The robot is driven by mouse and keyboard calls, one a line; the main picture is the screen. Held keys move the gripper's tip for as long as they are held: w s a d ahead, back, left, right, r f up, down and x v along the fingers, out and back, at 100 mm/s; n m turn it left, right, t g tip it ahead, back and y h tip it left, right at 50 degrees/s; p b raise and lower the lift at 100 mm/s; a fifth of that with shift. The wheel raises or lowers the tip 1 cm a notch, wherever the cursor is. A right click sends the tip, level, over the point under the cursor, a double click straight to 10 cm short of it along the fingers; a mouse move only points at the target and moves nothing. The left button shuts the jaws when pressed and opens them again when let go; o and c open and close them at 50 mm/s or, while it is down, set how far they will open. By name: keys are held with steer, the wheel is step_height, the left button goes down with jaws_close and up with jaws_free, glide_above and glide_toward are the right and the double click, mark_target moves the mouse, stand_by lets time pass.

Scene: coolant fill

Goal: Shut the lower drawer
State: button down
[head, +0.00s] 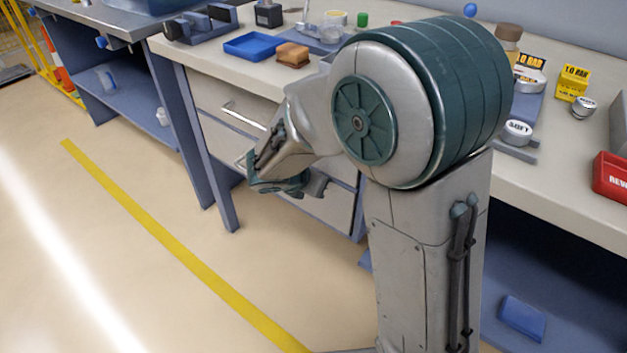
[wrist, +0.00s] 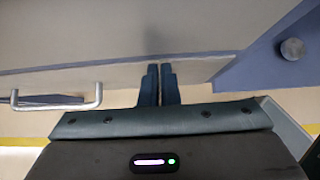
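The lower drawer (head: 328,212) is under the workbench, its light grey front partly hidden behind my arm. How far the lower drawer stands out is hard to tell. My gripper (head: 285,187) is in front of the drawers at about the lower one's height. In the wrist view, its fingers (wrist: 158,85) are together with nothing visible between them, close to a grey panel (wrist: 110,75). A bar handle (wrist: 60,103) is to their left.
A blue bench leg (head: 215,170) stands left of the drawers. The benchtop (head: 560,185) holds a blue tray (head: 253,46), a sponge (head: 292,54) and a red box (head: 611,177). The floor left of my arm is clear, with a yellow line (head: 160,235).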

steer(key=shift+w+d, duration=0.1)
steer(key=shift+d, duration=0.25)
steer(key=shift+a, duration=0.1)
steer(key=s+a+r+p, duration=0.4)
steer(key=s+a+r, duration=0.3)
steer(key=s+a, duration=0.15)
steer(key=s+d+r+m+g+y+p, duration=0.1)
steer(key=s+d+r+m+p, duration=0.3)
steer(key=r+m+p, duration=0.4)
steer(key=s+d+r+m+g+y+p, duration=0.1)
steer(key=s+d+r+m+y+p, duration=0.2)
steer(key=d+r+m+p, duration=0.4)
steer(key=s+d+r+m+g+y+p, duration=0.1)
steer(key=s+d+r+m+y+p, duration=0.1)
steer(key=s+d+r+m+p, duration=0.3)
steer(key=shift+s+d+r+m+g+p, duration=0.4)
steer(key=shift+r+m+p, duration=1.6)
steer(key=shift+r+m, duration=2.1)
